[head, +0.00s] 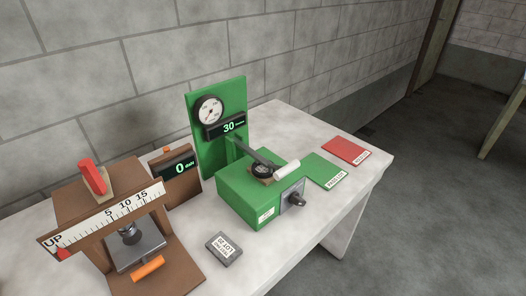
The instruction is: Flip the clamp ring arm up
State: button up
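A green tester (240,200) stands on the table, with a green upright panel (231,90) behind its box. A dark arm (258,152) runs from near the panel over the box top and looks lowered, lying roughly flat; I take it as the clamp ring arm. A black round part (262,170) sits under the arm's front end. A white cylindrical grip (287,170) is beside it at the front right end. Whether the ring touches the surface below cannot be told. My gripper is not in view.
The panel bears a dial (209,110) and a display reading 30 (228,127). A dark knob (297,200) sticks out of the box front. A brown gauge (90,205) with a scale stands left. A grey labelled block (224,249), green mat (322,169) and red mat (343,150) lie nearby.

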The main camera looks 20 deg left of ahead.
aim_at(282, 172)
jog(key=u, duration=1)
